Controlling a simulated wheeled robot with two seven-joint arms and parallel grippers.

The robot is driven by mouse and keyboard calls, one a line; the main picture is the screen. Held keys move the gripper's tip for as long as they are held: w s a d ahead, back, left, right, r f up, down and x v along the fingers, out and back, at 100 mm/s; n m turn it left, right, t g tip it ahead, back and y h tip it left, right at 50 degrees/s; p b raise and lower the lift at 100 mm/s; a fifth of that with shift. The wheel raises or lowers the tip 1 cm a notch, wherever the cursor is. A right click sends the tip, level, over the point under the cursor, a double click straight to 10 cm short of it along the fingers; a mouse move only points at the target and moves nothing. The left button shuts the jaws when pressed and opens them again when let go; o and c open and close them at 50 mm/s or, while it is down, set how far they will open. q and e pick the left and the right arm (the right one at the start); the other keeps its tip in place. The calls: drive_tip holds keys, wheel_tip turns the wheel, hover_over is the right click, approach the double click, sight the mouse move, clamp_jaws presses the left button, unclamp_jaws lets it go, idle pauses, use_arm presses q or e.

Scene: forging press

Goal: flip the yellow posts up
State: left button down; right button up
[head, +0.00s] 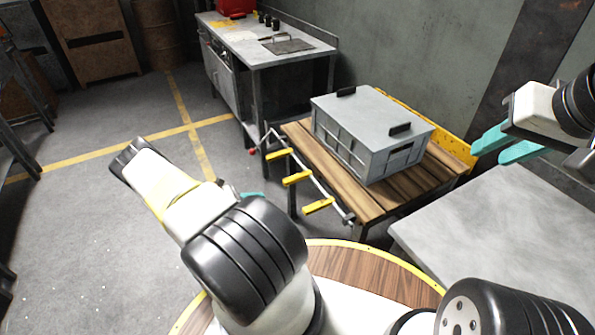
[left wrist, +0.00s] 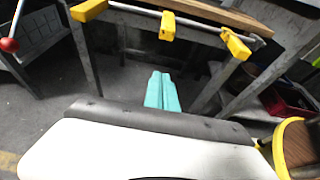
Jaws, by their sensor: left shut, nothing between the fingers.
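Three yellow posts sit along a metal rod on the near left edge of the wooden table: the far post (head: 277,154), the middle post (head: 296,178) and the near post (head: 319,206). They stick out sideways from the table edge rather than upright. They also show along the top of the left wrist view, the middle one (left wrist: 167,25) near the centre. My left gripper (left wrist: 161,92) is shut and empty, below and apart from the posts. In the head view only a teal bit of it (head: 252,195) shows past my arm. My right gripper (head: 505,145) is open and empty at the right.
A grey lidded crate (head: 368,135) stands on the wooden table (head: 385,200). A lever with a red knob (head: 252,152) is at the rod's far end. A grey table (head: 500,240) is at the right. A metal workbench (head: 265,50) stands behind. The left floor is clear.

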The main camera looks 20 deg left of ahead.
sight(291, 182)
use_arm(q)
drive_tip(key=shift+s+f, duration=0.15)
drive_tip(key=shift+f, duration=0.05)
drive_tip(key=x, duration=1)
drive_tip(key=shift+r, duration=2)
